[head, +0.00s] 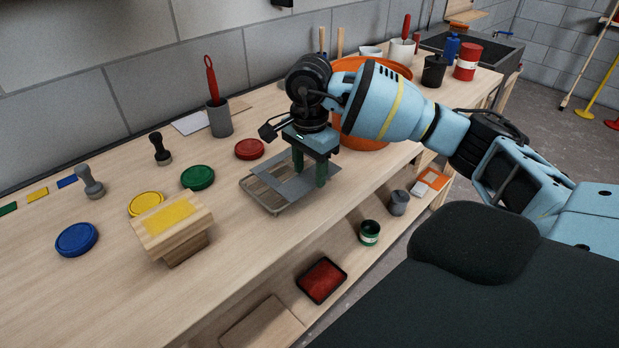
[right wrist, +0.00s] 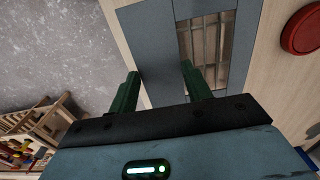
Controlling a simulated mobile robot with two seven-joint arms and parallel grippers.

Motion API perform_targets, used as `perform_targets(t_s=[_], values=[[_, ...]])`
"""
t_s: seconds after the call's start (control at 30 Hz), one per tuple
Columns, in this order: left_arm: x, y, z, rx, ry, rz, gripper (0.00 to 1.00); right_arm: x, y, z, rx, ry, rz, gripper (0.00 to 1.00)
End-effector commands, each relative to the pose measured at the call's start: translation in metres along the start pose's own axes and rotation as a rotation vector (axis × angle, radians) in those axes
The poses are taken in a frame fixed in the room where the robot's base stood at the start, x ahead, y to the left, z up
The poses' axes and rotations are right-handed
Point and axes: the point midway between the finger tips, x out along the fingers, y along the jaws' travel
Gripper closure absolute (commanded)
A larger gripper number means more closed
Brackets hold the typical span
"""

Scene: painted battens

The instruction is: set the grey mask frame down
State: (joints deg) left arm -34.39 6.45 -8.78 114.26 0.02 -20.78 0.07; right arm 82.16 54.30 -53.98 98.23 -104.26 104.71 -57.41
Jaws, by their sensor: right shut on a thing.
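My right gripper (head: 309,172) points down and is shut on one side bar of the frame. I cannot tell whether the frame touches the tray. My left gripper is not in view.
A red lid (head: 249,149) lies just left of the frame, with a green lid (head: 197,177) beyond. An orange tub (head: 385,130) stands behind my right gripper. A wooden block with a yellow top (head: 172,222) is at the left. A lower shelf holds a red tray (head: 321,280).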

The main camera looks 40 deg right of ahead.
Motion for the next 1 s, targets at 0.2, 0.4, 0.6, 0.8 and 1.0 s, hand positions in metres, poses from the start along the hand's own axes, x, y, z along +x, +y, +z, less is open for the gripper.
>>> perform_targets(t_s=[0.2, 0.4, 0.6, 0.8, 1.0], values=[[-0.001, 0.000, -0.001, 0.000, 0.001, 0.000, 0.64, 0.028, 0.001, 0.000, 0.000, 0.000, 0.003, 0.84], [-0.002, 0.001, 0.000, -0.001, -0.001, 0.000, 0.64, 0.031, 0.000, 0.000, 0.000, 0.000, 0.000, 0.84], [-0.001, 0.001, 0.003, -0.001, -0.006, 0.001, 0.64, 0.035, 0.000, 0.000, 0.000, 0.000, 0.001, 0.84], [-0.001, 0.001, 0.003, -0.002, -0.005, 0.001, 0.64, 0.034, 0.000, 0.000, 0.000, 0.000, 0.000, 0.29], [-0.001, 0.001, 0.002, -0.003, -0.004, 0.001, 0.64, 0.034, 0.000, 0.000, 0.000, 0.000, 0.000, 0.29]])
